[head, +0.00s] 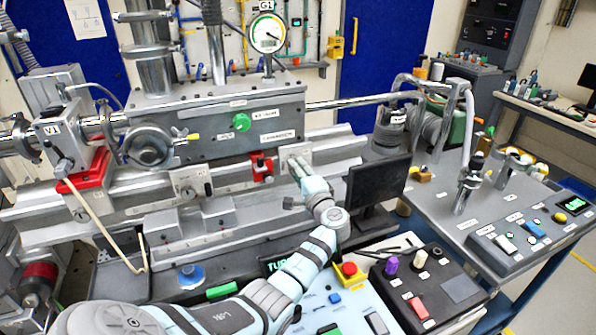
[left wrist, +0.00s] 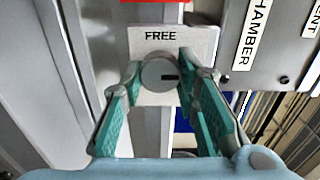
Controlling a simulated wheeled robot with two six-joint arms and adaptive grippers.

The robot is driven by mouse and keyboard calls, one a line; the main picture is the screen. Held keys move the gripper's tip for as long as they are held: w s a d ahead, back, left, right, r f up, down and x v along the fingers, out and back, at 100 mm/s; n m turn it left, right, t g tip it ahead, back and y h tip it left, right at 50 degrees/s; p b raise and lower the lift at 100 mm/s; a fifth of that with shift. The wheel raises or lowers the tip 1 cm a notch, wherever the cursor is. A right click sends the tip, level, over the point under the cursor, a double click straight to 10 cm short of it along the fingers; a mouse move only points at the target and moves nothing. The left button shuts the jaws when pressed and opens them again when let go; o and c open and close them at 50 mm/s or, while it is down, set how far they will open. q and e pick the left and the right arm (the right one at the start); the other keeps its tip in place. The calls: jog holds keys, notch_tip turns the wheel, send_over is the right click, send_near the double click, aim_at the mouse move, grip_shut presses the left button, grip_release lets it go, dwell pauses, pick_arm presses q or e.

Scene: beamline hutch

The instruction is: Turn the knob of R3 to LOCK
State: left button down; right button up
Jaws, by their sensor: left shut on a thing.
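A round grey knob (left wrist: 158,73) sits on a pale plate (left wrist: 198,42) in the left wrist view. The word FREE is printed above it, and the knob's dark mark points right. No R3 or LOCK lettering is readable. My left gripper (left wrist: 160,80) has one finger on each side of the knob and is shut on it. In the head view the left gripper (head: 297,167) reaches the plate on the rail below the grey chamber (head: 215,128), and the gripper hides the knob there. My right gripper is not in view.
A red clamp (head: 262,168) is on the rail just left of the gripper. A dark monitor (head: 378,190) stands close to its right. A control console (head: 425,285) with a purple knob, a red button and switches lies below. A side bench (head: 440,205) is at right.

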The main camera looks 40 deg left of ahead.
pick_arm(q)
jog(key=shift+f, duration=0.1)
dwell(0.4)
jog(key=c, duration=1.2)
grip_release()
jog(key=shift+c, duration=0.2)
jog(key=shift+d, duration=0.1)
jog(key=v, duration=1.2)
